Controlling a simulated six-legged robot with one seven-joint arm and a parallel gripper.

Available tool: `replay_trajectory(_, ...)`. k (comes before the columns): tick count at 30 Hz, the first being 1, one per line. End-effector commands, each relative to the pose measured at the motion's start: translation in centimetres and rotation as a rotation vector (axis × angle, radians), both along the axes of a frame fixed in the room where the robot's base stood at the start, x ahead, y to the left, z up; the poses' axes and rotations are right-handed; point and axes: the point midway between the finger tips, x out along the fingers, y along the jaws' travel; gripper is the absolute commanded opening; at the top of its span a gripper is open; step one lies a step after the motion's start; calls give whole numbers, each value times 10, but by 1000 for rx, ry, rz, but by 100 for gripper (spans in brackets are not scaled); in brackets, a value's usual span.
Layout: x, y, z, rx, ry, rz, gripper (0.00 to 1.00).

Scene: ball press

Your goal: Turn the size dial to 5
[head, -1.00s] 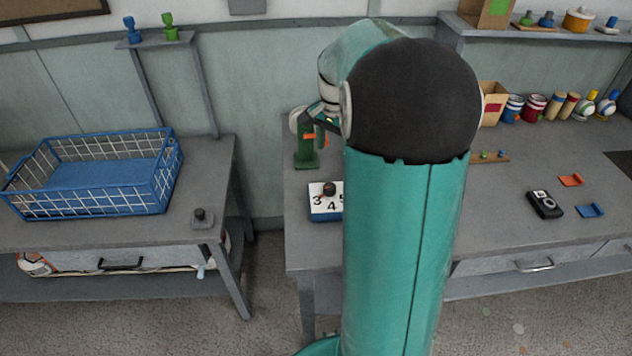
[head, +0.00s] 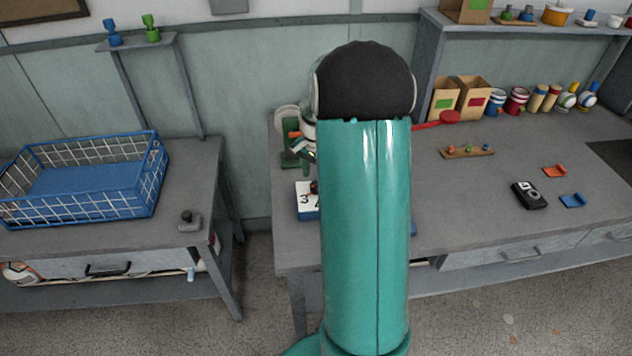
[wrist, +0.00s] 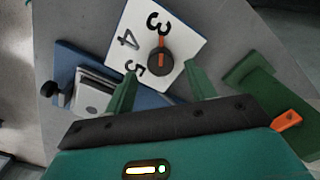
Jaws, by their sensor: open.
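The size dial is a dark round knob (wrist: 153,64) with an orange pointer, on a white panel (wrist: 180,30) printed with 3, 4 and 5. In the wrist view the pointer is toward the 3. My gripper (wrist: 160,88) is open and empty, its two green fingers reaching toward the knob, which lies just beyond and between the fingertips. I see no contact. In the head view the panel (head: 307,199) and knob (head: 314,187) sit at the left end of the right bench, partly hidden by my arm.
A blue block with a metal plate and black knob (wrist: 98,88) is left of the panel in the wrist view. A green press stand (head: 291,150) with an orange part is behind it. A camera (head: 529,195) lies farther right. A wire basket (head: 150,190) stands on the left bench.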

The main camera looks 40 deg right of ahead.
Motion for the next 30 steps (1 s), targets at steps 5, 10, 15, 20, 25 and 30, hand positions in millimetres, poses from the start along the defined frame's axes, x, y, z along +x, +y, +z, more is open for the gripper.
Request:
replay_trajectory(5, 1, 0, -25, 1, 1, 2, 55)
replay_trajectory(10, 1, 0, -33, 0, -1, 2, 55)
replay_trajectory(15, 1, 0, -33, -1, -1, 2, 55)
replay_trajectory(20, 1, 0, -33, -1, -1, 2, 34)
replay_trajectory(25, 1, 0, -33, -1, -1, 2, 10)
replay_trajectory(30, 1, 0, -33, -1, -1, 11, 11)
